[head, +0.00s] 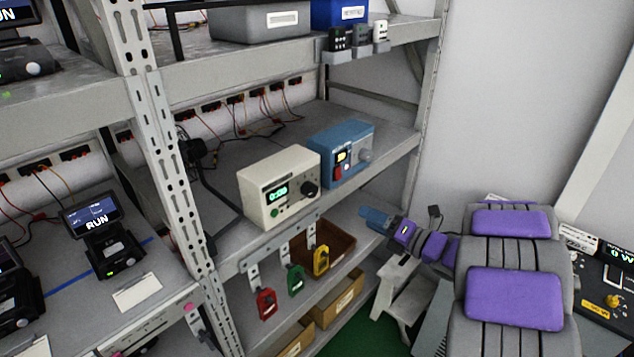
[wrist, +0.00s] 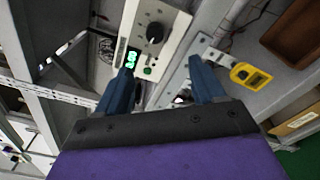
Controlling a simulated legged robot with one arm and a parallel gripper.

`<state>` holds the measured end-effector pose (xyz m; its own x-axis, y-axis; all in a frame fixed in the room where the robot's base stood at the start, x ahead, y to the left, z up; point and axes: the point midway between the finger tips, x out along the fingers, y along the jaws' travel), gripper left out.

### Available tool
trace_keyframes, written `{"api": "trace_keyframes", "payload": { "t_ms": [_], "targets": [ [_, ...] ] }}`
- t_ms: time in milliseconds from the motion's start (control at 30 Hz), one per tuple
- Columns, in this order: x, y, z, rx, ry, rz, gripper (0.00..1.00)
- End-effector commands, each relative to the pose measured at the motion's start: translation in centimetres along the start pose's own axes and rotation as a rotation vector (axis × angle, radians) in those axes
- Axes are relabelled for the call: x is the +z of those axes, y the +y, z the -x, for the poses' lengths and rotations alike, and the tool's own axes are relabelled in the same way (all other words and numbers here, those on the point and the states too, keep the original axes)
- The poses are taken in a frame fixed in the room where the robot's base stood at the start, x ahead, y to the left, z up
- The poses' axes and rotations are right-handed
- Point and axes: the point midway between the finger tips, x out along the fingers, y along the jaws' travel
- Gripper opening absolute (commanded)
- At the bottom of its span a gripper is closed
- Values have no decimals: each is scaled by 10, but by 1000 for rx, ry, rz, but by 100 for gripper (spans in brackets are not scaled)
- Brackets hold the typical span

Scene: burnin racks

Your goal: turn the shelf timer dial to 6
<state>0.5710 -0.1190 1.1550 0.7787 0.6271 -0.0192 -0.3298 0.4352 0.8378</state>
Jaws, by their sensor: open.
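The shelf timer (head: 278,187) is a cream box on the middle shelf, with a green display, a green button and a black dial (head: 310,188) on its front. In the wrist view the timer's panel (wrist: 172,34) shows at the top, with the dial (wrist: 155,32) above and between my fingers. The dial's scale is too small to read. My gripper (head: 365,215) is in front of the shelf, to the right of and below the timer. Its two blue fingers (wrist: 162,75) are apart with nothing between them, and they do not touch the dial.
A blue box (head: 341,153) with a knob and red switch stands right of the timer. Red, green and yellow tags (head: 320,261) hang from the shelf edge below. A rack upright (head: 165,150) stands left. A step stool (head: 402,290) is below my arm.

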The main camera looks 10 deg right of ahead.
Motion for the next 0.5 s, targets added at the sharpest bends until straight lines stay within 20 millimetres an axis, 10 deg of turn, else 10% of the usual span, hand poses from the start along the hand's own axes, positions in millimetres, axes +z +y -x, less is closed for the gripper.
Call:
{"api": "trace_keyframes", "payload": {
  "t_ms": [500],
  "targets": [
    [-3, 1, -50, 37, 11, 5, 69]
  ]
}}
